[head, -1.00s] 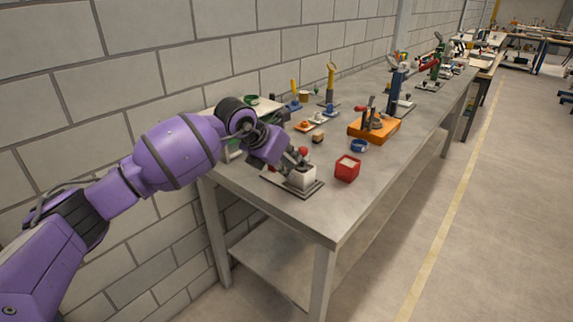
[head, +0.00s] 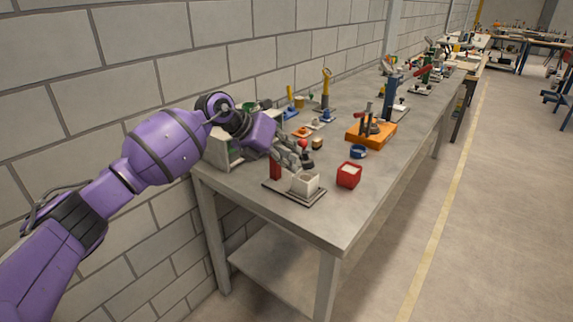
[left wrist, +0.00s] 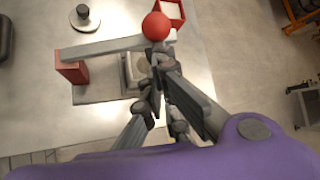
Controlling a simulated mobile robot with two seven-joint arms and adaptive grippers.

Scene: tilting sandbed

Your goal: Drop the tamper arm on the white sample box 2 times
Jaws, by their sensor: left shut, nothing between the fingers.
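The white sample box (head: 306,184) sits on a dark base plate (head: 283,190) near the table's front left corner. In the left wrist view the box (left wrist: 130,72) is partly hidden by the bar and fingers. The tamper arm is a grey bar (left wrist: 105,46) running from a red post (left wrist: 72,70) to a red ball knob (left wrist: 156,26). In the head view the knob (head: 303,143) stands well above the box, so the arm is raised. My left gripper (left wrist: 158,62) is shut and empty, close by the bar's knob end; contact cannot be told. My right gripper is out of view.
A red box (head: 349,177) stands right of the base plate. A blue ring (head: 358,152) and an orange fixture (head: 371,135) lie farther back. Small items stand along the wall side. The table's front edge is near the base plate.

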